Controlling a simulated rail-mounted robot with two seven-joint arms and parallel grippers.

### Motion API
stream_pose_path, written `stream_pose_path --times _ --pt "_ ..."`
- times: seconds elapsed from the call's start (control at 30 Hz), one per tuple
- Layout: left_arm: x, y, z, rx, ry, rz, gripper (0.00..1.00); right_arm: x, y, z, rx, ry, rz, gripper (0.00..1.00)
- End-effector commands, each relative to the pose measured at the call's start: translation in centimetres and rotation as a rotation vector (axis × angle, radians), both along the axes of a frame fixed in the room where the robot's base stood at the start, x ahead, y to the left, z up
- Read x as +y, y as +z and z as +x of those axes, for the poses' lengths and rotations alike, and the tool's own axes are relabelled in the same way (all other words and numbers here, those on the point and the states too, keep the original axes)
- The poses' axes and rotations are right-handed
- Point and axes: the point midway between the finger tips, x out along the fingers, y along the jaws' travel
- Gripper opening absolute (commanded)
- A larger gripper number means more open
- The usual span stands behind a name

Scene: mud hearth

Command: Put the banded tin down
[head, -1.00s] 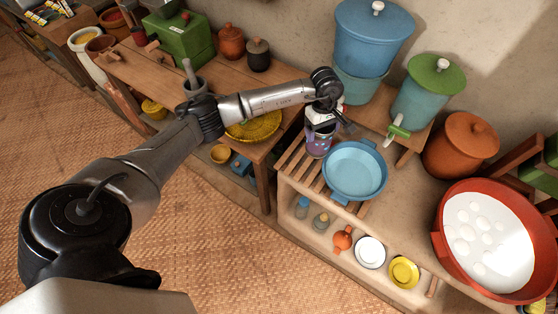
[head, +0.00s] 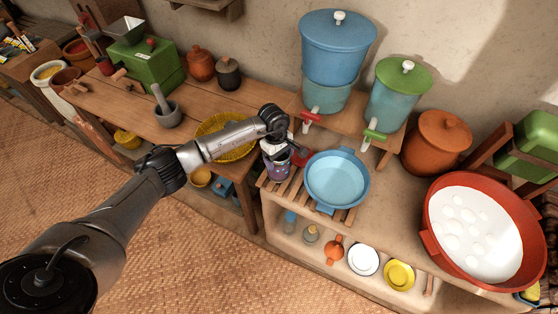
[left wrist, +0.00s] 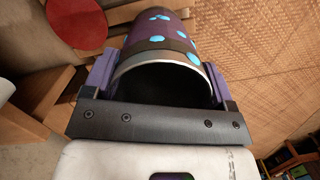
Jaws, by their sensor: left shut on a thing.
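The banded tin (head: 276,170) is purple with light blue spots and a dark band. It is at the left end of the wooden slats, left of the blue basin. My left gripper (head: 277,150) is shut on it near its rim, from above. In the left wrist view the tin (left wrist: 160,40) sits between the two purple fingers of the gripper (left wrist: 158,85), its open mouth towards the camera and dark inside. Whether its base touches the slats cannot be told. My right gripper is not in view.
The blue basin (head: 337,178) stands on the slatted rack (head: 279,191), close right of the tin. A yellow woven tray (head: 238,150) lies on the wooden table to the left. Blue water dispensers (head: 338,50) with taps stand behind. A wide red pan (head: 430,205) is at the right.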

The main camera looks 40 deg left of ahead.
Motion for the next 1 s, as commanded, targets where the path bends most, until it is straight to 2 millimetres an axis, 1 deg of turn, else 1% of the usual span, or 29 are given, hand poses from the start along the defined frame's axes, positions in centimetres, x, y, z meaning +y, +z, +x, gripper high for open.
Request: stream_pose_path --times 0.03,0.1,0.17,0.43,0.57,0.6,0.8,0.83,1.0 --pt "-0.1 -0.8 0.0 0.002 0.002 -0.002 0.43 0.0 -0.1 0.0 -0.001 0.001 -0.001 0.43" --pt "0.0 -1.7 0.0 0.002 0.002 -0.001 0.43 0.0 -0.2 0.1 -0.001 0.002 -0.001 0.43" --pt "-0.1 -2.2 0.0 0.002 0.0 -0.001 0.43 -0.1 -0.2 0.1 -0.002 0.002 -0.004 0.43" --pt "0.0 -2.3 0.0 0.0 0.0 0.0 0.43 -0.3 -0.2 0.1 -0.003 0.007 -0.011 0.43" --pt "0.0 -2.7 0.0 -0.001 0.0 0.001 0.43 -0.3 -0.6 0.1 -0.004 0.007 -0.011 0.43" --pt "0.0 -2.7 0.0 -0.001 0.0 0.001 0.79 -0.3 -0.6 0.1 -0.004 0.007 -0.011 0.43" --pt "0.0 -2.6 0.0 0.0 0.0 0.001 0.99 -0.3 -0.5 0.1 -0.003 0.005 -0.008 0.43" --pt "0.0 -2.6 0.0 0.0 0.0 0.001 1.0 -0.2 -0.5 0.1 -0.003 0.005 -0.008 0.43" --pt "0.0 -2.6 0.0 0.0 0.0 0.001 1.0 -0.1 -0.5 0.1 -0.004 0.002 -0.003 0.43"
